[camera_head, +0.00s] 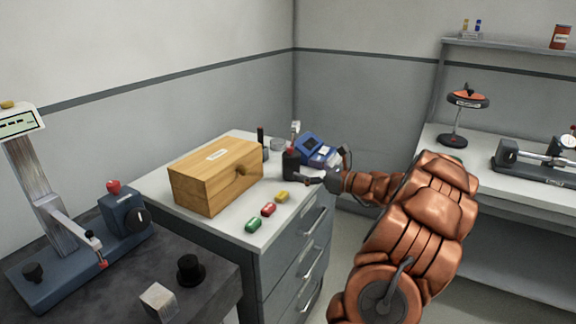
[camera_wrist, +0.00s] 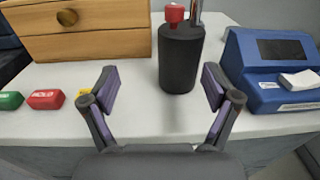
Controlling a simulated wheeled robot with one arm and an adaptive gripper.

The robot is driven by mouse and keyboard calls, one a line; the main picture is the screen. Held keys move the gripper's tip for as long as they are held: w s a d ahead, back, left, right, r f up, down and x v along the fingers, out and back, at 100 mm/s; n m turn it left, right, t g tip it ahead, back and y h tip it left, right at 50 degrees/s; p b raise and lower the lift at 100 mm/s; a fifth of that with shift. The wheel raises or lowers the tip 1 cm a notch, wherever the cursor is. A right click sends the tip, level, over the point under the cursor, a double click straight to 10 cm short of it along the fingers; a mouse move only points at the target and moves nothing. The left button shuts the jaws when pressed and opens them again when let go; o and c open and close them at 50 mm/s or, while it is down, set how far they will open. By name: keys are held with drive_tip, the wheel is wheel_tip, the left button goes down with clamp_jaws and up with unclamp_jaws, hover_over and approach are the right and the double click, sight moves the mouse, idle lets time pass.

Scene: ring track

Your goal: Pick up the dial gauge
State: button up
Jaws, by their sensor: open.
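My gripper (camera_wrist: 160,90) is open and empty, its two fingers apart in the wrist view. A black cylindrical body with a red knob and a metal post (camera_wrist: 181,62) stands upright beyond the fingertips, a little right of the middle between them. It also shows on the cabinet top in the head view (camera_head: 291,165), just left of my gripper (camera_head: 312,180). A small pale part tops its post; I cannot tell whether this is the dial gauge. A round white dial (camera_head: 569,140) shows on the bench fixture at the right edge of the head view.
A wooden box (camera_head: 215,177) stands left on the white cabinet top (camera_head: 228,222). Green (camera_head: 253,225), red (camera_head: 268,209) and yellow (camera_head: 282,196) pieces lie before it. A blue device (camera_wrist: 272,70) stands close on the right. A dark bench (camera_head: 110,290) is at left.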

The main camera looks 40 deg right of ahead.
sight(299, 164)
drive_tip(key=shift+s+d+f+m+h, duration=0.15)
drive_tip(key=shift+d+h, duration=0.05)
drive_tip(key=shift+d, duration=0.25)
drive_tip(key=shift+s+d+f+m+h, duration=0.1)
drive_tip(key=shift+d+m+h, duration=0.1)
drive_tip(key=shift+d, duration=0.25)
drive_tip(key=shift+w+d, duration=0.15)
drive_tip(key=shift+d, duration=0.05)
drive_tip(key=shift+x, duration=3.65)
drive_tip(key=shift+d+r, duration=0.1)
clamp_jaws()
